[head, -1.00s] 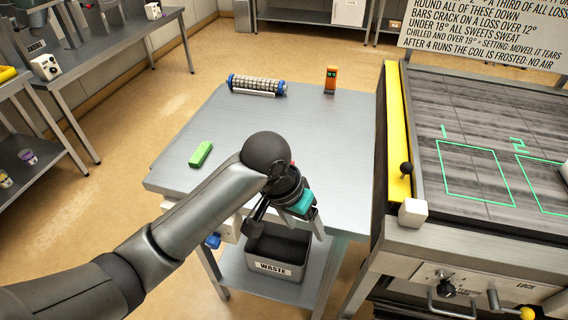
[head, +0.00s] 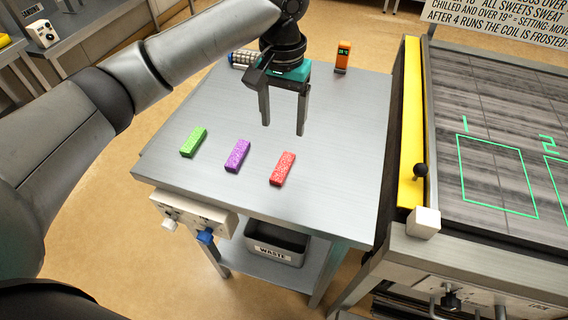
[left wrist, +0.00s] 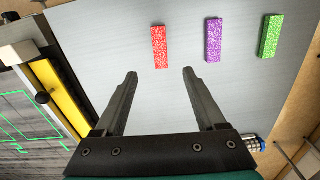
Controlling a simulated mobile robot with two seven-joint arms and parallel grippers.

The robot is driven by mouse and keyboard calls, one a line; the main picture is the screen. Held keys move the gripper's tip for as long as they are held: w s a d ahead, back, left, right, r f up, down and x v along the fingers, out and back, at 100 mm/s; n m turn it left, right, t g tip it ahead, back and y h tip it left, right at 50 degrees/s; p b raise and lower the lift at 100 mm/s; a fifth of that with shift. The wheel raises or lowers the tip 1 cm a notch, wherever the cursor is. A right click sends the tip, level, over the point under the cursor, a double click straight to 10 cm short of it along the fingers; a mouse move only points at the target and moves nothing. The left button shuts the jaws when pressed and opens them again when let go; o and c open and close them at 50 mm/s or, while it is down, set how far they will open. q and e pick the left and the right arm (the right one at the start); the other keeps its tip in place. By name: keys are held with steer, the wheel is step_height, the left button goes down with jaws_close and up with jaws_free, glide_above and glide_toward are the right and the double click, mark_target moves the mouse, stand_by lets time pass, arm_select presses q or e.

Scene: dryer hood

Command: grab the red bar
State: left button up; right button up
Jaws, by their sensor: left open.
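The red bar (head: 283,168) lies on the steel table, the rightmost of three bars in the head view. In the left wrist view the red bar (left wrist: 160,46) lies beyond my fingertips, roughly in line with the gap between them. My left gripper (head: 283,130) is open and empty above the table, its fingers pointing down, on the far side of the red bar and apart from it. Its two fingers also show in the left wrist view (left wrist: 160,74). My right gripper is not in view.
A purple bar (head: 237,155) and a green bar (head: 194,142) lie left of the red one, with gaps between. An orange device (head: 343,56) and a blue-ended roller (head: 241,58) stand at the back. A yellow-edged machine (head: 410,120) borders the table's right.

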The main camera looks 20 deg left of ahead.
arm_select(q)
glide_above(283, 164)
steer(key=f, duration=0.6)
steer(key=shift+s+f+b, duration=0.2)
steer(key=shift+f+b, duration=0.15)
step_height(283, 164, down, 5)
steer(key=shift+w+f+b, duration=0.15)
steer(key=shift+f+b, duration=0.05)
steer(key=shift+b, duration=0.2)
steer(key=shift+f, duration=0.3)
steer(key=shift+d, duration=0.1)
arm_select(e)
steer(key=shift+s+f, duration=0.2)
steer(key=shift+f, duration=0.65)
arm_select(q)
jaws_close()
